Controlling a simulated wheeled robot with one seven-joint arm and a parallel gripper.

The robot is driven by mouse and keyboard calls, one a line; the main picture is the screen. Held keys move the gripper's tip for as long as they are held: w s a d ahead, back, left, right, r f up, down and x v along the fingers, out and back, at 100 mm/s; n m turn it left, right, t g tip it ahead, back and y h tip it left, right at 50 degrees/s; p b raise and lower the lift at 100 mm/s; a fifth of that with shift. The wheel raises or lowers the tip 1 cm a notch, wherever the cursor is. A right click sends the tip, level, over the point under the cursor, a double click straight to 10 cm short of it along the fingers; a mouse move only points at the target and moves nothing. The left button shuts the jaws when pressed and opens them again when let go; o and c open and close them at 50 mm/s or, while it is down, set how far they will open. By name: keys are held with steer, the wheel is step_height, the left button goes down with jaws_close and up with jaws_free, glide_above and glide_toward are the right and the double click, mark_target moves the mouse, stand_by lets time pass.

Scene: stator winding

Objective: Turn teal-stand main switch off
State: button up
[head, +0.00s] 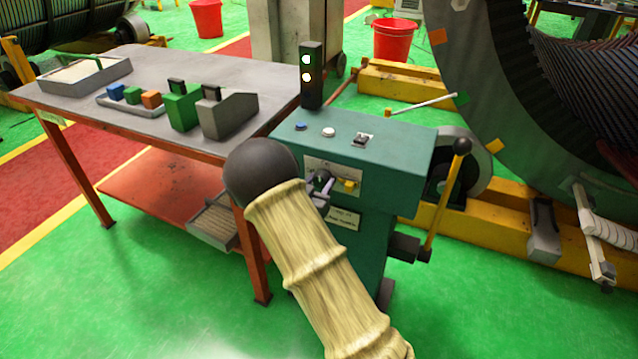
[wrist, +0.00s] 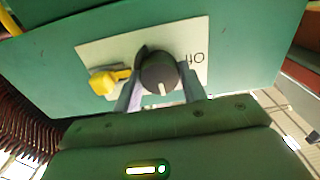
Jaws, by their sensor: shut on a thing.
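The teal stand (head: 349,150) stands right of the grey table, with a pale switch plate on its front face. The main switch is a round dark knob (wrist: 158,72) on that plate (wrist: 100,52) in the wrist view, with a pale mark on its rim. The word "Off" is printed beside it, upside down in this view. My gripper (wrist: 160,92) is shut on the knob, one finger on each side. In the head view my gripper (head: 318,183) is at the plate, and my arm hides part of the stand's front.
A yellow handle (wrist: 108,80) sits on the plate close beside the knob. A signal tower (head: 311,75) with two lit white lamps stands on top of the stand. A yellow lever (head: 446,195) rises at its right side. The table (head: 200,62) is close at left.

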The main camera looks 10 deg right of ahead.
steer(key=shift+r+n+p, duration=0.15)
steer(key=shift+n+p, duration=0.25)
steer(key=n+p, duration=0.3)
steer(key=shift+a+r+n, duration=0.1)
steer(key=shift+n, duration=0.2)
steer(key=n+p, duration=0.4)
steer(key=n, duration=0.1)
steer(key=shift+w+n, duration=0.1)
steer(key=shift+n, duration=0.2)
steer(key=n+p, duration=0.2)
steer(key=n, duration=0.1)
steer(key=shift+n, duration=0.3)
steer(key=n, duration=0.2)
steer(key=n+p, duration=0.1)
steer(key=n, duration=0.1)
steer(key=shift+f, duration=0.3)
steer(key=o, duration=1)
steer(key=shift+c, duration=0.2)
